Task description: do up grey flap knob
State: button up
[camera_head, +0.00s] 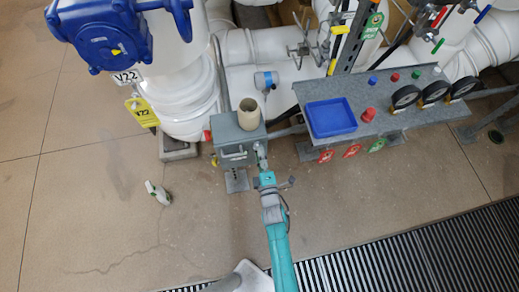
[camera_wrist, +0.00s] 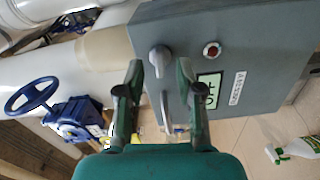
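A grey box (camera_head: 232,148) stands beside the white pipes in the head view. Its front panel (camera_wrist: 237,22) fills the upper right of the wrist view. On it is a rounded grey knob (camera_wrist: 160,58), with a long pale handle (camera_wrist: 165,112) below it in the picture. My gripper (camera_wrist: 160,72) is open. In the wrist view its fingertips lie to either side of the knob; I cannot tell whether they touch it. In the head view my gripper (camera_head: 262,160) is at the box's front right, and the knob cannot be made out there.
The panel also bears a red button (camera_wrist: 212,49) and a green display (camera_wrist: 209,88). A beige cup (camera_head: 249,115) stands on the box. A bench (camera_head: 375,95) with a blue tray (camera_head: 331,133) is at the right. A spray bottle (camera_head: 158,192) is on the floor at left.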

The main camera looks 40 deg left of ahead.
jog(key=shift+x, duration=1.2)
grip_shut()
jog(key=shift+m, duration=8.2)
jog(key=shift+f, duration=0.1)
